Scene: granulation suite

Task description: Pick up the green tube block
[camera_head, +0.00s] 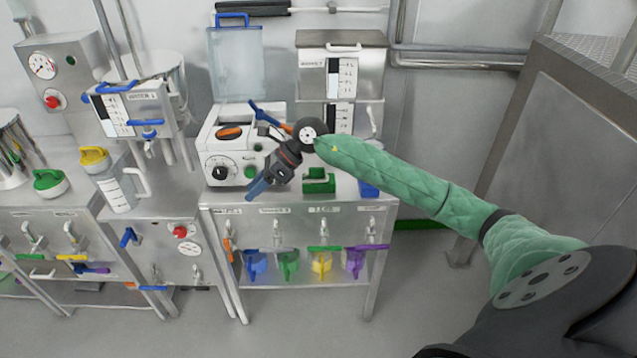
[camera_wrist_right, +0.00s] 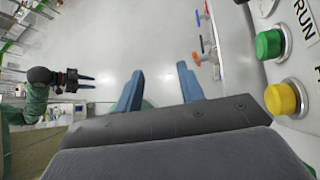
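The green tube block (camera_head: 318,182) sits on the steel bench top, just below the green-sleeved forearm of my right arm in the head view. My right gripper (camera_head: 252,150) is left of the block and above the bench, in front of the white machine. Its blue fingers are apart, with nothing between them. They also show apart in the right wrist view (camera_wrist_right: 158,88), over bare floor; the block does not show there. My left gripper (camera_wrist_right: 88,82) shows small at the left of the right wrist view, its fingers apart and empty. It is outside the head view.
The white machine (camera_head: 222,150) with a dial stands left of the block. A blue item (camera_head: 369,188) lies right of it. Coloured scoops (camera_head: 288,262) hang under the bench front (camera_head: 300,222). A panel with green (camera_wrist_right: 268,44) and yellow (camera_wrist_right: 281,98) buttons is close in the wrist view.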

